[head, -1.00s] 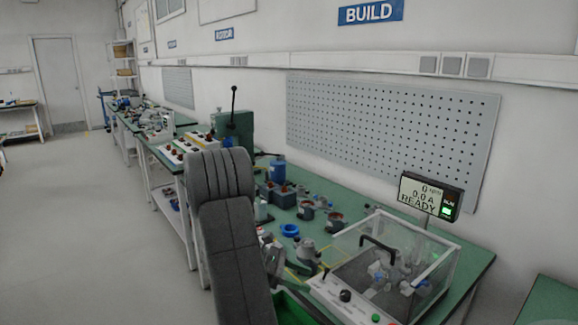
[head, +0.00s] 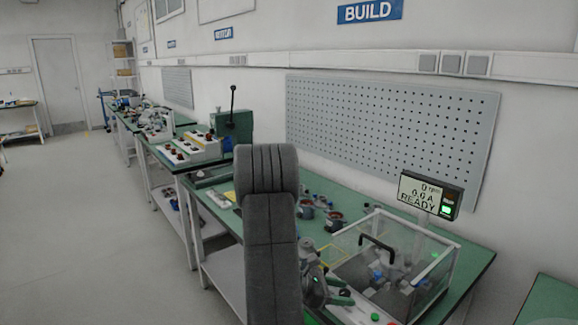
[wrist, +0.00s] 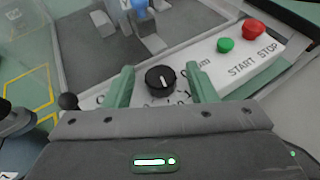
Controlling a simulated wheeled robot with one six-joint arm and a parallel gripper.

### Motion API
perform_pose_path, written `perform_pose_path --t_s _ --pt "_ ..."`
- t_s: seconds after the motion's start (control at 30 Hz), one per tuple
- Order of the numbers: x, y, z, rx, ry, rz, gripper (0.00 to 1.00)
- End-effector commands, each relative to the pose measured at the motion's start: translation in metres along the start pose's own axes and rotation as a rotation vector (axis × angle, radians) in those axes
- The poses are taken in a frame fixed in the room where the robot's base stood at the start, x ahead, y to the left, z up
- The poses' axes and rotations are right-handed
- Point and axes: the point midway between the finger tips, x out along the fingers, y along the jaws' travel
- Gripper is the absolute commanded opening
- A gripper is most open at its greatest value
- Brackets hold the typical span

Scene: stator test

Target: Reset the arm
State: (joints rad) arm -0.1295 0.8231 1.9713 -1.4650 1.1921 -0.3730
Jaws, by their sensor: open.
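My arm (head: 270,235) stands up in front of the bench in the head view, its grey padded links hiding part of the bench. Beyond the fingers is the white control panel (wrist: 207,60) with a black knob (wrist: 160,80), a green START button (wrist: 225,45) and a red STOP button (wrist: 253,28). I cannot tell whether the fingers touch the panel. In the head view the gripper is low beside the clear test box (head: 405,243), partly hidden by my arm.
The test box has a black handle (head: 377,243). A display (head: 431,194) behind it reads READY. Several motor parts sit on the green bench (head: 468,250) behind my arm. A pegboard (head: 385,135) hangs on the wall. The floor (head: 100,230) at the left is clear.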

Motion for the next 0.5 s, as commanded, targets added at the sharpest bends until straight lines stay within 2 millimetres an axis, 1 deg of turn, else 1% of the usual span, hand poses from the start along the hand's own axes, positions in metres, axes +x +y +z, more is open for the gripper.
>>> perform_pose_path --t_s 0.23,0.27,0.3,0.5 --pt "0.001 -0.003 -0.001 -0.052 0.002 0.121 0.51" --pt "-0.002 -0.003 -0.001 -0.057 0.003 0.132 0.51" --pt "-0.011 -0.002 -0.001 -0.055 0.001 0.135 0.51" --pt "-0.041 -0.006 0.000 -0.055 0.001 0.134 0.51"
